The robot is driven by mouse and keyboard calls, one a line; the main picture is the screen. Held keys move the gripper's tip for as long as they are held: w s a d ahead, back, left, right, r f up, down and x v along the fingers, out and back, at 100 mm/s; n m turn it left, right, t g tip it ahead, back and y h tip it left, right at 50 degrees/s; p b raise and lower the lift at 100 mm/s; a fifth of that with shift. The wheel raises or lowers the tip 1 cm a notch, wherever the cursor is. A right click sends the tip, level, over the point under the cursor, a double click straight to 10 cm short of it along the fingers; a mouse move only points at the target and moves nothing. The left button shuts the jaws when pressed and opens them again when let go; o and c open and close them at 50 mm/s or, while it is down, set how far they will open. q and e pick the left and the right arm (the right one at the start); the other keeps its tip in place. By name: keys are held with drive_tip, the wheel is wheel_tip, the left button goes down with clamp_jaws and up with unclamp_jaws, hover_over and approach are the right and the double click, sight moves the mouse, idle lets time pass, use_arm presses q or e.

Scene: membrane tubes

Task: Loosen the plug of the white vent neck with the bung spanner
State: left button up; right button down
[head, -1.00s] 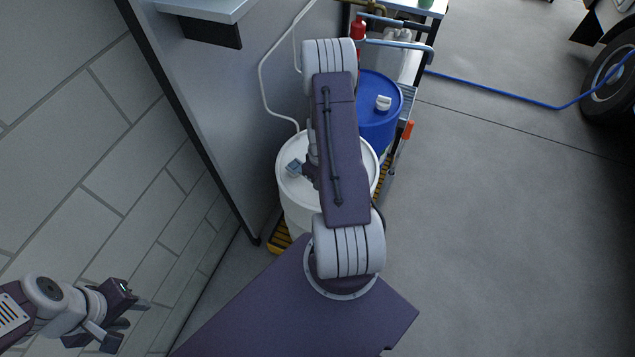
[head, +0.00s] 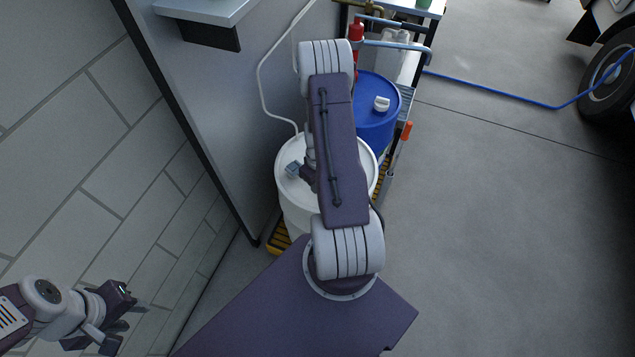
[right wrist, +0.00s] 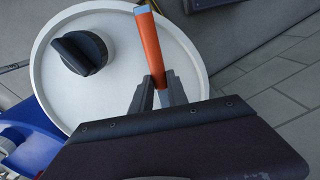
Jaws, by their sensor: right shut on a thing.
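A white drum (head: 300,215) stands under my right arm in the head view. In the right wrist view its round lid (right wrist: 110,100) carries a black winged plug (right wrist: 80,53) left of the fingers. My right gripper (right wrist: 158,98) is shut on an orange bar with a blue-grey end, which looks like the bung spanner (right wrist: 150,45). A blue-grey block (head: 293,168), probably the same tool's end, shows over the lid's left side. My left gripper (head: 128,318) is open and empty, far lower left.
A blue drum (head: 365,125) with a white cap (head: 381,103) stands just behind. An orange-handled tool (head: 407,130) is right of it. A red bottle (head: 355,33) and bench lie at the back. A grey panel (head: 235,110) borders the left; open floor lies right.

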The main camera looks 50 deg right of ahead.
drive_tip(key=shift+s, duration=2.15)
wheel_tip(320, 180, up, 7)
drive_tip(key=p, duration=0.6)
drive_tip(key=shift+r+p, duration=0.1)
drive_tip(key=shift+p, duration=0.3)
